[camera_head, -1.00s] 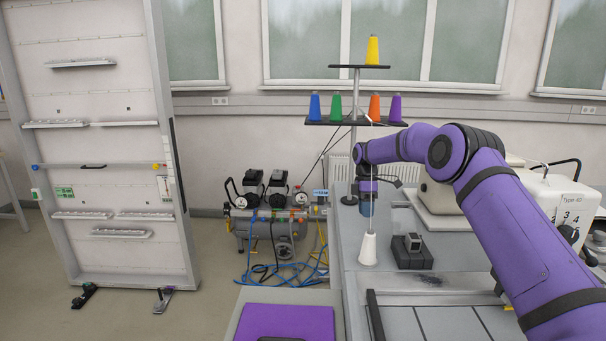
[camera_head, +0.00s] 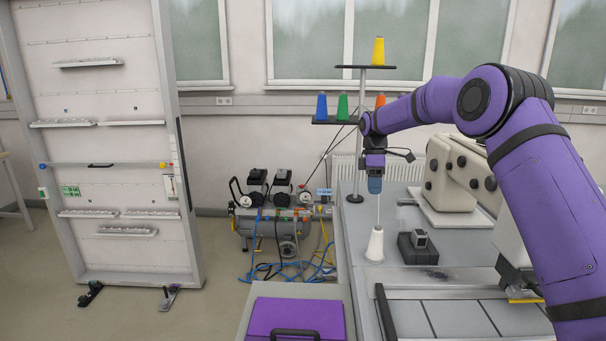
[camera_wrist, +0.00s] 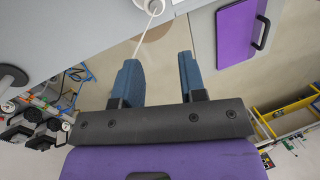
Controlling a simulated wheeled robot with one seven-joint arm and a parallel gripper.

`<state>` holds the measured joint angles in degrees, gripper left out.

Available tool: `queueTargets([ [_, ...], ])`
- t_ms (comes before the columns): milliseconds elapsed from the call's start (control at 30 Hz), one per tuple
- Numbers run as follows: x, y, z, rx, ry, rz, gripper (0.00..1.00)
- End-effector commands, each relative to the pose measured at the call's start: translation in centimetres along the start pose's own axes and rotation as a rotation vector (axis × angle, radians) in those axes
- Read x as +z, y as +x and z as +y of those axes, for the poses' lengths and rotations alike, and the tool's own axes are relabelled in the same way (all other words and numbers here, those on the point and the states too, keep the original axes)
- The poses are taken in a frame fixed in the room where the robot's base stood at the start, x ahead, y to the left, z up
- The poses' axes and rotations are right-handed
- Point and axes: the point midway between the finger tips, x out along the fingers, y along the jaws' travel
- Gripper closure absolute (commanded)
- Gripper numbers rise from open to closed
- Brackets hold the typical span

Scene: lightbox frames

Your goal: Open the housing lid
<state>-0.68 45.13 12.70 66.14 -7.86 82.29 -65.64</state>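A purple panel (camera_head: 297,317) with a black bar handle (camera_head: 296,334) lies flat at the bottom of the head view; it looks like a closed lid, partly cut off by the frame. It also shows in the wrist view (camera_wrist: 235,35), at the upper right, with its handle (camera_wrist: 262,32) on the right side. My gripper (camera_head: 375,186) hangs above the grey table, behind and to the right of the panel in the head view. In the wrist view my gripper (camera_wrist: 158,75) has its two blue fingers apart with nothing between them. It does not touch the panel.
A white thread cone (camera_head: 374,246) stands on the grey table (camera_head: 350,230) below my gripper, its thread rising. A dark block (camera_head: 418,248) and a cream sewing machine (camera_head: 445,180) are to its right. Thread spools (camera_head: 342,106) stand behind; a compressor (camera_head: 270,205) is left.

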Motion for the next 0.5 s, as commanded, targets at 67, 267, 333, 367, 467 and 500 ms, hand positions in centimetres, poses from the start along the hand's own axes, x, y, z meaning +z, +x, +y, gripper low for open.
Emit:
queueTargets([
  [67,0.7,-2.4,-2.0,0.032,0.045,0.001,0.62],
  [267,2.9,-6.8,-7.3,0.107,0.185,0.015,0.62],
  [333,3.6,-8.2,-9.2,0.133,0.235,0.024,0.62],
  [367,4.0,-8.7,-10.1,0.144,0.256,0.028,0.62],
  [467,5.2,-10.2,-13.0,0.179,0.329,0.043,0.62],
  [500,5.7,-10.8,-14.2,0.193,0.359,0.05,0.62],
])
